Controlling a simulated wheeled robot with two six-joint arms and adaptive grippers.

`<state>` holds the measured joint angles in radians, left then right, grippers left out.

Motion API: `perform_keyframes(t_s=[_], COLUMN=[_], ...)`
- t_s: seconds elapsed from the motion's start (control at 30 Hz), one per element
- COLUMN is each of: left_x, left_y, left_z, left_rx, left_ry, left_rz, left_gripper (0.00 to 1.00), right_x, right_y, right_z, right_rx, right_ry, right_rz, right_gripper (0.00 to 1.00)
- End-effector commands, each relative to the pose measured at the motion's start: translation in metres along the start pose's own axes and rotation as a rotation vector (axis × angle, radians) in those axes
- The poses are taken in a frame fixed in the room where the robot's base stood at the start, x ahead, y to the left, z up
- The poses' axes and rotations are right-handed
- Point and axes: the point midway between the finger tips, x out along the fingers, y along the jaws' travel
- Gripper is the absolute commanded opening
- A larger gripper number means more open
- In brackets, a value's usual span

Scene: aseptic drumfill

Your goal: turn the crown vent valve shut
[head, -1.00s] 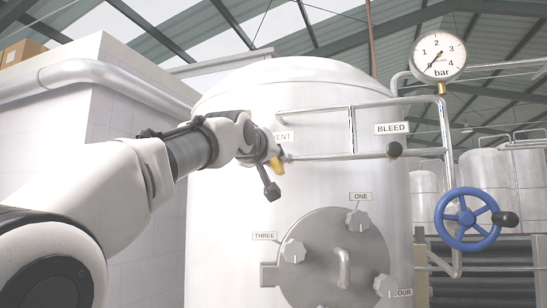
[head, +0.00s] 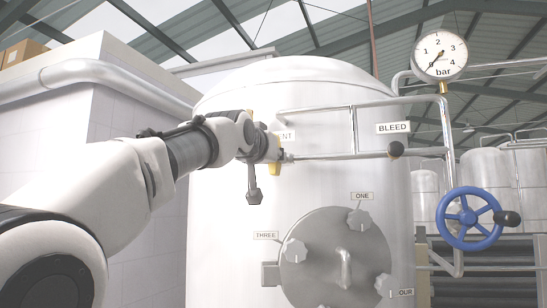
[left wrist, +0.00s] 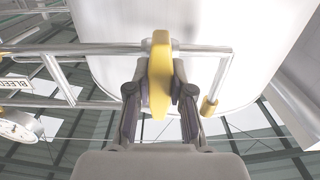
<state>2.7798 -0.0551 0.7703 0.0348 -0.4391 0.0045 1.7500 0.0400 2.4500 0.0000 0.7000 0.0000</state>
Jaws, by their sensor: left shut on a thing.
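The yellow handle of the vent valve shows in the left wrist view (left wrist: 160,72), between the fingers of my left gripper (left wrist: 160,92), which is shut on it. It sits on a horizontal metal pipe (left wrist: 95,48). In the head view, my left gripper (head: 260,160) is at the left end of the pipework on the tank's front, with part of the yellow handle (head: 275,168) showing beside it. The vent label (head: 289,136) is partly covered by the gripper. The valve body is mostly hidden. My right gripper is in neither view.
The large white tank (head: 230,240) fills the middle. A bleed label (head: 393,128) and black knob (head: 396,149) are right of the gripper. A pressure gauge (head: 439,54) and blue handwheel (head: 468,218) stand further right. A round hatch (head: 335,270) with grey knobs lies below.

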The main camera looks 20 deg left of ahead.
Motion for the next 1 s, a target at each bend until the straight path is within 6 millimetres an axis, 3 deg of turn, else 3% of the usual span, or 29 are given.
perform_keyframes(t_s=[0.1,0.13,0.2,0.73,0.87,1.0], left_x=[-0.0013,-0.0013,-0.0012,-0.0003,-0.0002,-0.0002], left_y=[-0.0003,-0.0003,-0.0003,0.0002,0.0007,0.0017], left_z=[-0.0036,-0.0037,-0.0035,-0.0008,-0.0007,-0.001], left_rx=[0.002,0.002,0.001,-0.023,-0.139,-0.373], left_ry=[0.008,0.008,0.008,0.002,0.002,0.002], left_rz=[-0.001,-0.001,-0.001,0.0,0.0,0.0], left_gripper=[0.0,0.24,0.46,0.46,0.46,0.46], right_x=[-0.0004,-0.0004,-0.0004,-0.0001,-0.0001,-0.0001], right_y=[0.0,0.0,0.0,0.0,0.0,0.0], right_z=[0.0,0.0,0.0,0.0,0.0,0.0], right_rx=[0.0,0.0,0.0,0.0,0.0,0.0], right_ry=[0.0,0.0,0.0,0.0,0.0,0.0], right_rz=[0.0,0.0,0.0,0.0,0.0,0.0], right_gripper=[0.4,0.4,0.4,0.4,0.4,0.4])
